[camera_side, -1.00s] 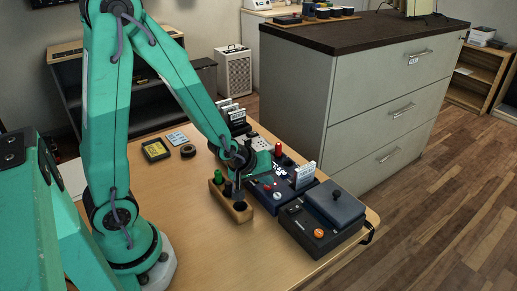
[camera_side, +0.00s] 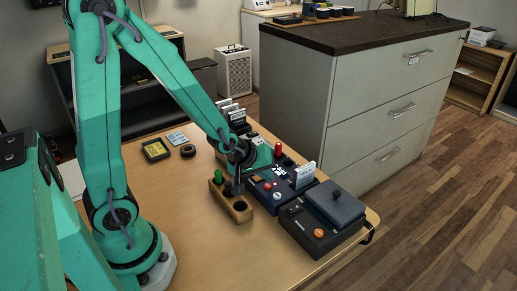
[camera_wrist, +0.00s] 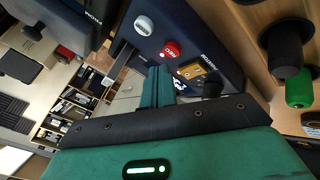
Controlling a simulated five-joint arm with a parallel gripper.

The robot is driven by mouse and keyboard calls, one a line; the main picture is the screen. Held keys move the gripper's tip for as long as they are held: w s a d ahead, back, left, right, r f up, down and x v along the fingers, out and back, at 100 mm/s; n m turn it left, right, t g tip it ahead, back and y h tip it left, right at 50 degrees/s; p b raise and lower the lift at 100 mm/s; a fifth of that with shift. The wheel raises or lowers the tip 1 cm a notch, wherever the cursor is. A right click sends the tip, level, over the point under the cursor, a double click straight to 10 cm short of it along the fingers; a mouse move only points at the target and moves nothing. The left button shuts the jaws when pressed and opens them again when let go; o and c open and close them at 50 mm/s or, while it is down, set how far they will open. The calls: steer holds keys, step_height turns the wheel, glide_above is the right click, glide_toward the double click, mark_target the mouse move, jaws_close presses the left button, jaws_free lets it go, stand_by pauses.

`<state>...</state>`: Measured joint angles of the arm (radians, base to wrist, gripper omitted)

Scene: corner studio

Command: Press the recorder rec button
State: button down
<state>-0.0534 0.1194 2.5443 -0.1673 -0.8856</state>
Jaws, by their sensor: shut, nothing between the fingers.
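The recorder (camera_side: 262,197) is a dark blue box on the wooden table, just right of the wooden peg block in the side view. In the wrist view, its body (camera_wrist: 215,52) carries a red round button (camera_wrist: 171,50), a white round button (camera_wrist: 144,25) and a small orange window. The red button also shows in the side view (camera_side: 267,187). My gripper (camera_wrist: 160,72) is shut and empty, its teal fingers showing just below the red button in the wrist view. In the side view, my gripper (camera_side: 262,160) is over the recorder's far part. Contact cannot be told.
A wooden block (camera_side: 240,214) with green and black pegs stands close left of the recorder. A dark box with an orange knob (camera_side: 318,233) stands to the right.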

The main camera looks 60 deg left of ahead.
mark_target(265, 186)
steer(key=shift+r, duration=2.6)
steer(key=s+d+r+m+g, duration=0.1)
steer(key=s+d+r+m, duration=0.1)
steer(key=s+r+m, duration=0.8)
steer(key=s+r, duration=0.2)
steer(key=s, duration=0.2)
steer(key=shift+s+m+g, duration=0.4)
